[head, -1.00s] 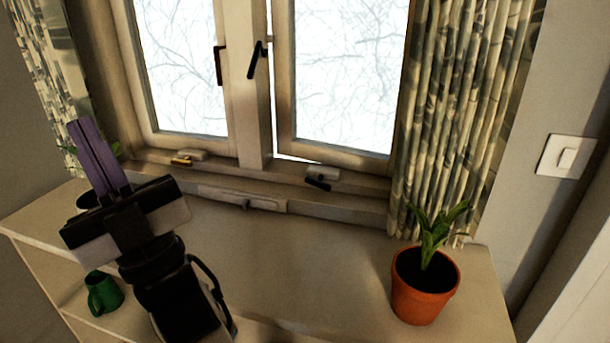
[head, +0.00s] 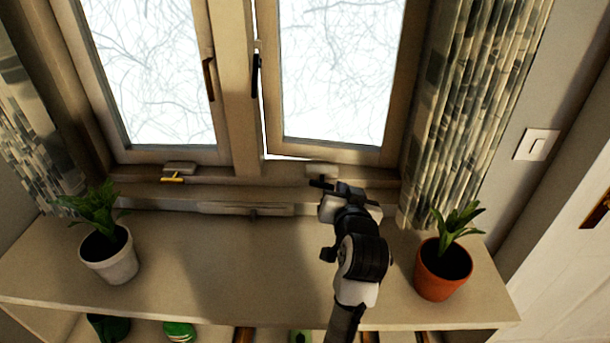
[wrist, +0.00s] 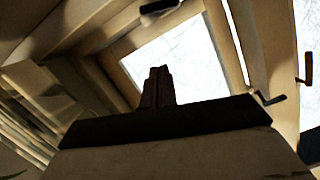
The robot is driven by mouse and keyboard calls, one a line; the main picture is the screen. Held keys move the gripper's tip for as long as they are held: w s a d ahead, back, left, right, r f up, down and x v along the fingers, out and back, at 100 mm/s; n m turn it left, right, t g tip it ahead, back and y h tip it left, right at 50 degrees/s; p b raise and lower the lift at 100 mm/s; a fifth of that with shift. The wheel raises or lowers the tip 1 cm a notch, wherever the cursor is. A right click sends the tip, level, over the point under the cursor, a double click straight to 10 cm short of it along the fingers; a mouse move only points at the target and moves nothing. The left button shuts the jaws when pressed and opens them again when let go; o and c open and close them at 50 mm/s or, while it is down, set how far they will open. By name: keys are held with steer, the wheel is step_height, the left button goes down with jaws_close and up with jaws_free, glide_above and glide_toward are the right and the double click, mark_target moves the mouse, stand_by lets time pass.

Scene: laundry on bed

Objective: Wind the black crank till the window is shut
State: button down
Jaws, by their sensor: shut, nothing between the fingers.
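The right window sash (head: 335,152) stands slightly open, with a bright gap along its left and bottom edges. The black crank (head: 320,184) sits on its pale winder box (head: 321,170) on the sill below. It also shows at the top edge of the wrist view (wrist: 160,6). My gripper (head: 347,188) is just right of the crank in the head view, its fingers hard to make out there. In the wrist view my fingers (wrist: 157,72) are closed together and empty, with a visible gap between them and the crank. I cannot tell the exact depth between them.
A brass crank (head: 172,179) sits below the closed left sash. An orange pot (head: 443,270) with a plant stands right of my arm, a white pot (head: 108,258) at the left. A curtain (head: 455,120) hangs at the right. The shelf top (head: 210,250) is clear in the middle.

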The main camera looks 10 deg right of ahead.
steer(key=p, duration=0.3)
glide_above(333, 185)
steer(key=s, duration=0.3)
step_height(333, 185, down, 2)
steer(key=f, duration=0.1)
steer(key=f+p, duration=0.1)
steer(key=f, duration=0.1)
steer(key=shift+w+a+f, duration=0.2)
steer(key=shift+w+a, duration=0.05)
steer(key=shift+a, duration=0.15)
steer(key=shift+a+f, duration=0.1)
steer(key=shift+f, duration=0.45)
steer(key=shift+w+f+m, duration=0.1)
steer(key=shift+w+m, duration=0.05)
steer(key=shift+m, duration=0.15)
